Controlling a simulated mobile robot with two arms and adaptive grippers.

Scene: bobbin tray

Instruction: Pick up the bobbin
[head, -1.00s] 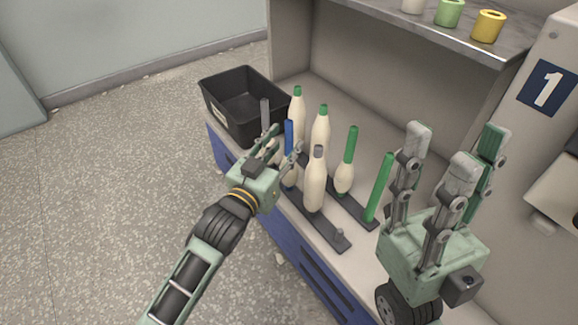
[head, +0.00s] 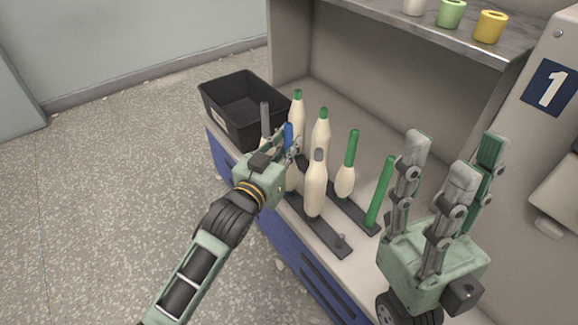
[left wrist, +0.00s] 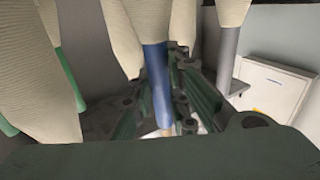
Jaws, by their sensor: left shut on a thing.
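A cream bobbin with a blue top (head: 289,136) stands among other bobbins on the workbench. My left gripper (head: 283,147) is closed around its blue part. In the left wrist view the blue shaft (left wrist: 157,85) lies between the fingers (left wrist: 165,100), with cream yarn beyond it. The gripper partly hides this bobbin in the head view. My right gripper (head: 449,165) is at the right with its fingers pointing up, spread apart and empty.
Dark peg rails (head: 325,240) hold cream bobbins with green or grey tops, such as the grey-topped one (head: 315,185), and a bare green tube (head: 380,190). A black bin (head: 215,105) stands behind at the left. A shelf (head: 385,18) with spools overhangs the bench.

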